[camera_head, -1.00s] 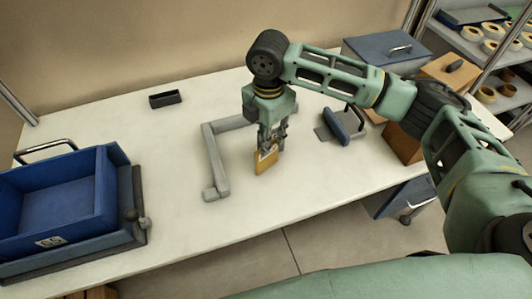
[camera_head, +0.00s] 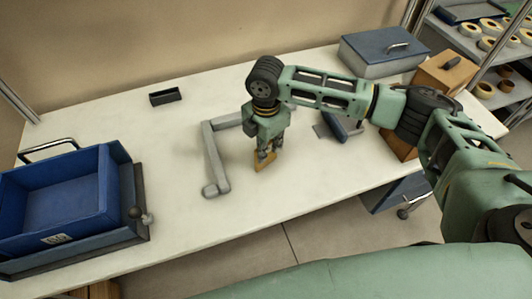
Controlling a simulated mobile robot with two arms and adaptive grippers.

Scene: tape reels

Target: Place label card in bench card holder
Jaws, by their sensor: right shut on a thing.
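The label card, an orange-yellow plate (camera_head: 264,162), is held low over the white bench by my right gripper (camera_head: 267,148). The gripper is shut on it, pointing down, and its fingers hide the card's upper part. I cannot tell whether the card's lower edge touches the bench. A small dark slotted block (camera_head: 165,97), which looks like the bench card holder, stands near the back edge, to the left of and behind my gripper. It looks empty. My left gripper is not in view.
A grey L-shaped bar frame (camera_head: 215,165) lies just left of my right gripper. A blue bin (camera_head: 55,205) stands at the left. A dark pad with a handle (camera_head: 345,127), a grey-blue box (camera_head: 385,55) and a wooden box (camera_head: 447,74) are at the right. The bench (camera_head: 150,150) is clear toward the block.

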